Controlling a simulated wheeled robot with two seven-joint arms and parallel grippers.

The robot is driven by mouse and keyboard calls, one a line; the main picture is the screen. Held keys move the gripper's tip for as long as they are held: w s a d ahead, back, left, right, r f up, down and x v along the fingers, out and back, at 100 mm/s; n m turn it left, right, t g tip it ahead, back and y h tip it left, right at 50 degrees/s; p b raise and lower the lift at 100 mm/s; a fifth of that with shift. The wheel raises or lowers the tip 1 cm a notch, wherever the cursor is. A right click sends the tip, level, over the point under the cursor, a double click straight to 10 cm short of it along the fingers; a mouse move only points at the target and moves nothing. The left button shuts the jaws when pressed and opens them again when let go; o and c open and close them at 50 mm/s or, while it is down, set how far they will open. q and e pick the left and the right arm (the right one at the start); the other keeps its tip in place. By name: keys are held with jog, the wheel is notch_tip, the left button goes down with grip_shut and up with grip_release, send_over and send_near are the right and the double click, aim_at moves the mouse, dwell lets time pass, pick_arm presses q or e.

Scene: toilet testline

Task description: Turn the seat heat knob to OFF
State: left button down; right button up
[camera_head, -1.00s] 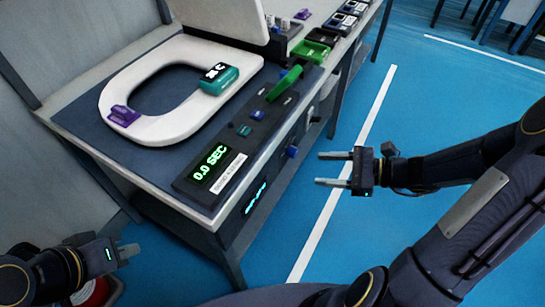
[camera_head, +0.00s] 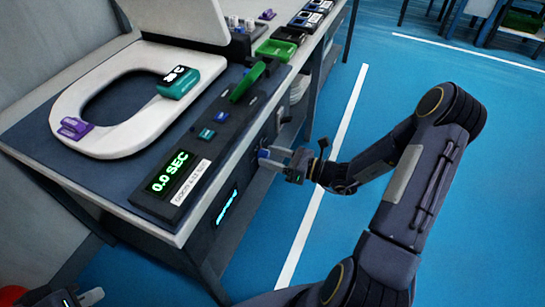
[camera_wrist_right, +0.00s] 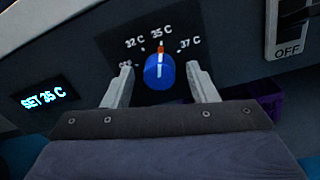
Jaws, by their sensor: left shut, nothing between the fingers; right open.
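The blue seat heat knob (camera_wrist_right: 153,76) is on the dark front panel in the right wrist view. Its white line and orange tip point up at the 35 C mark. 32 C is to its left and 37 C to its right; the leftmost label is mostly hidden by a finger. A display (camera_wrist_right: 44,98) reads SET 35 C. My right gripper (camera_wrist_right: 160,70) is open, one finger on each side of the knob. In the head view, my right gripper (camera_head: 272,159) is at the bench's front face. My left gripper (camera_head: 92,297) is shut and empty at the lower left edge.
The bench top holds a white toilet seat (camera_head: 140,130), a teal device (camera_head: 178,83), a purple clip (camera_head: 74,127) and a control strip with a 0.0 SEC display (camera_head: 169,172). An OFF-labelled switch (camera_wrist_right: 290,25) is right of the knob.

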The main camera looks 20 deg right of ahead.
jog(key=shift+a, duration=0.1)
jog(key=c, duration=1)
